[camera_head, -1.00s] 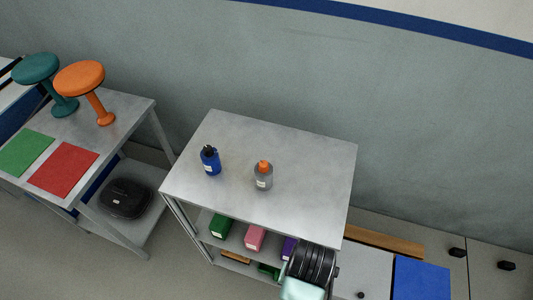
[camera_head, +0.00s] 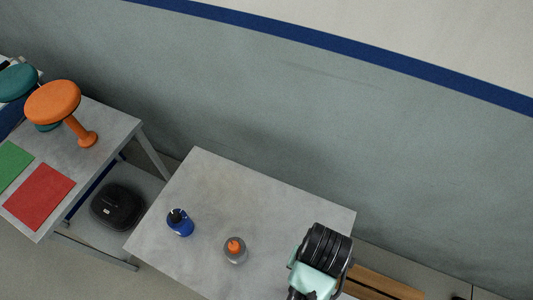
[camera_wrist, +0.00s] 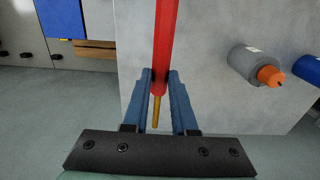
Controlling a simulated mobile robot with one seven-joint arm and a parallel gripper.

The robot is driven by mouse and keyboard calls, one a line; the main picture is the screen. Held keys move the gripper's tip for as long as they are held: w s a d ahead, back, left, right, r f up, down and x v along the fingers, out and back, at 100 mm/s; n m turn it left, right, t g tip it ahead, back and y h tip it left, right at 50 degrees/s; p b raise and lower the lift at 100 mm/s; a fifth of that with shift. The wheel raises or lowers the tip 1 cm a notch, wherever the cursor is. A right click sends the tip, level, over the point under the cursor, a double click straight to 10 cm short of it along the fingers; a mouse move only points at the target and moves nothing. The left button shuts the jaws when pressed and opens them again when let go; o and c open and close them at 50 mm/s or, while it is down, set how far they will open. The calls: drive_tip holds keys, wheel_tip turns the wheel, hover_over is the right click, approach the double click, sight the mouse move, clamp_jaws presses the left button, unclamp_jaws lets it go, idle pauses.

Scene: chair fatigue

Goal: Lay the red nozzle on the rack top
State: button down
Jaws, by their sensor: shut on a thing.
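The red nozzle (camera_wrist: 163,45) is a long red rod with a brass-coloured end. In the wrist view it runs up and out of the top of the picture. My gripper (camera_wrist: 160,82) is shut on it, with a blue finger on each side and the brass end between them. The rack top (camera_head: 235,190) is a grey metal sheet; it also shows behind the nozzle in the wrist view (camera_wrist: 205,25). In the head view my arm's end covers the right front part of the rack top, and the fingers and nozzle are hidden.
A blue bottle (camera_head: 180,223) and a grey bottle with an orange cap (camera_head: 235,250) stand on the rack top. Its back area is clear. A table at left holds an orange stool (camera_head: 62,110), a teal stool (camera_head: 18,80), a red mat (camera_head: 39,196) and a green mat (camera_head: 12,163).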

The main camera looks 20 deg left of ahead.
drive_tip(key=shift+s, duration=0.15)
wheel_tip(320, 180, down, 5)
drive_tip(key=shift+s+r+p, duration=0.1)
drive_tip(key=shift+p, duration=0.25)
drive_tip(key=shift+f, duration=2.5)
drive_tip(key=shift+f, duration=0.2)
drive_tip(key=c, duration=0.7)
unclamp_jaws()
drive_tip(key=shift+r, duration=0.15)
